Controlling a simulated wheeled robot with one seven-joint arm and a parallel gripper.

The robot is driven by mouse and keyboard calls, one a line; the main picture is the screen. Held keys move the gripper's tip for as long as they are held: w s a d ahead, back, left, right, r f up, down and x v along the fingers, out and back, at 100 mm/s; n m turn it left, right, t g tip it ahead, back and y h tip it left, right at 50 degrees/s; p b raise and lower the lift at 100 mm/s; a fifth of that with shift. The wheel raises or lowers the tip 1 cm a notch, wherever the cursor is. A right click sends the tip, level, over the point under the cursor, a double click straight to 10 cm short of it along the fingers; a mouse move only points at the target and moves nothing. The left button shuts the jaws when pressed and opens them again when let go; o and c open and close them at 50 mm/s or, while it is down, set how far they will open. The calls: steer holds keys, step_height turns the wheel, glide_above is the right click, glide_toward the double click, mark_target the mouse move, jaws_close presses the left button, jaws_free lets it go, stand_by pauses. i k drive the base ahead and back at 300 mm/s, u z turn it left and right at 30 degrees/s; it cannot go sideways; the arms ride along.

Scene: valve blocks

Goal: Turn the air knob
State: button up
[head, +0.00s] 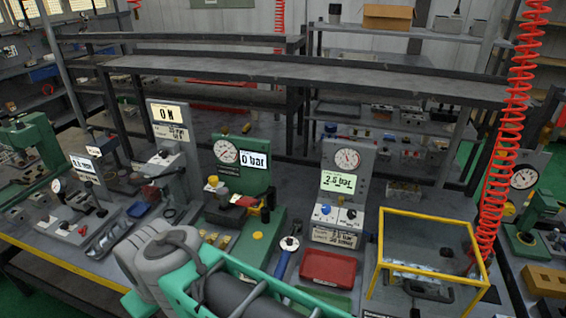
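No knob carries a label that I can read as air. A grey gauge station (360,160) right of the middle has a round dial, a lit green display in bar, and a small blue knob (326,209) on a white box at its front. A green station (240,170) to its left has a dial, a display reading 0 bar, and a yellow knob (213,181) at its left side. My arm, grey and green, fills the lower middle and hides part of the bench. My gripper's fingertips do not show.
A red tray (327,268) and a blue-handled tool (285,254) lie on the bench in front of the grey station. A yellow-framed clear box (428,214) stands to the right, beside a hanging red coiled hose (510,130). A dark shelf (300,75) spans behind the stations.

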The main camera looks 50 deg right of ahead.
mark_target(351, 214)
steer(key=z, duration=1.75)
